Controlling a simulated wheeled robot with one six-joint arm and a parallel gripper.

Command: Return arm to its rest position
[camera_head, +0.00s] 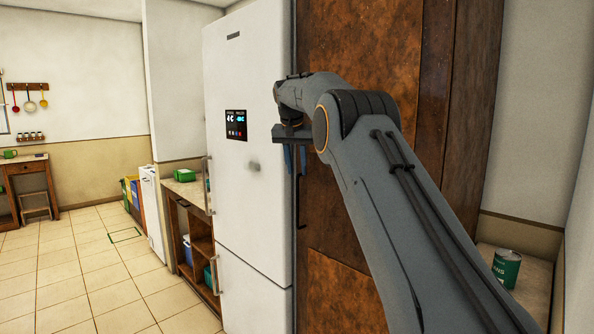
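My arm reaches up from the lower right of the head view and bends at a joint in front of a tall brown wooden cabinet (345,225). My gripper (294,160) hangs below the wrist, pointing down, near the edge between the cabinet and the white fridge (250,190). Its bluish fingertips are small and partly hidden by the arm. I cannot tell whether it is open or shut. No held object shows.
A green can (506,268) stands on a low surface at the right. The tiled floor (85,265) at left is clear.

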